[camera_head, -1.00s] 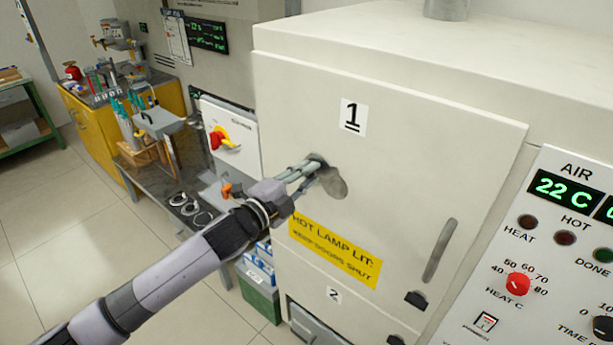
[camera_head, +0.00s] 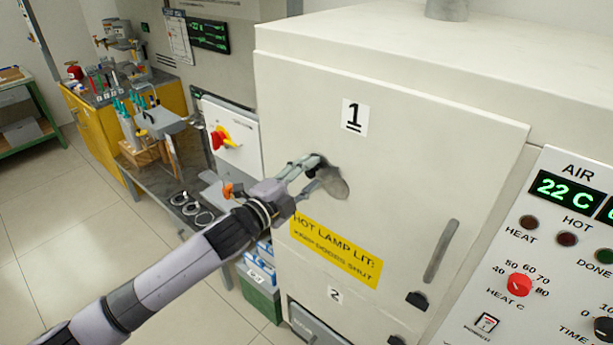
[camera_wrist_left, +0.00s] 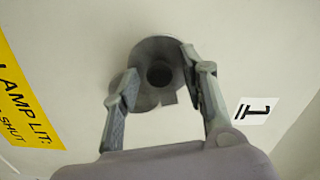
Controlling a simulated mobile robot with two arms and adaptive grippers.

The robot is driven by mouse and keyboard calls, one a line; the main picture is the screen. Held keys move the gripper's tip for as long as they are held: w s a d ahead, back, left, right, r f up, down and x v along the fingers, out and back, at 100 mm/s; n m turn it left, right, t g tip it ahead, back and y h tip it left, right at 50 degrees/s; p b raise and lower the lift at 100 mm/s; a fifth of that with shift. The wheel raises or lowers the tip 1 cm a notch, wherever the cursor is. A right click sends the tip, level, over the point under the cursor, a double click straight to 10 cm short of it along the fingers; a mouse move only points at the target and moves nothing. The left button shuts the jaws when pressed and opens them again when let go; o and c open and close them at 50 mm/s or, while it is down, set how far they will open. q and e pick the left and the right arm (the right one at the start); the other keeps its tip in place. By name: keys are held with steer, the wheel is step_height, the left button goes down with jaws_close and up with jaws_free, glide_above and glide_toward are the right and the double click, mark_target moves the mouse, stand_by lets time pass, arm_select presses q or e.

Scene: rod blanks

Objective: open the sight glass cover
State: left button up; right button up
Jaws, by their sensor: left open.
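The sight glass cover (camera_head: 336,187) is a grey rounded plate on the pale door marked 1. In the left wrist view, a grey rounded plate (camera_wrist_left: 148,50) surrounds or adjoins a dark round opening (camera_wrist_left: 159,74). A second grey rounded part shows at its lower left, partly behind a finger. I cannot tell how much of the glass the cover hides. My left gripper (camera_head: 317,171) is open in front of the door. Its fingers stand either side of the dark opening in the left wrist view (camera_wrist_left: 160,72). I cannot tell whether they touch the cover. My right gripper is not visible.
A long door handle (camera_head: 441,251) and a yellow warning label (camera_head: 335,252) are on the door. A control panel (camera_head: 550,250) stands at the right. A low bench (camera_head: 165,185) with rings and tools is at the left. The floor at the left is clear.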

arm_select(q)
steer(key=v, duration=1.2)
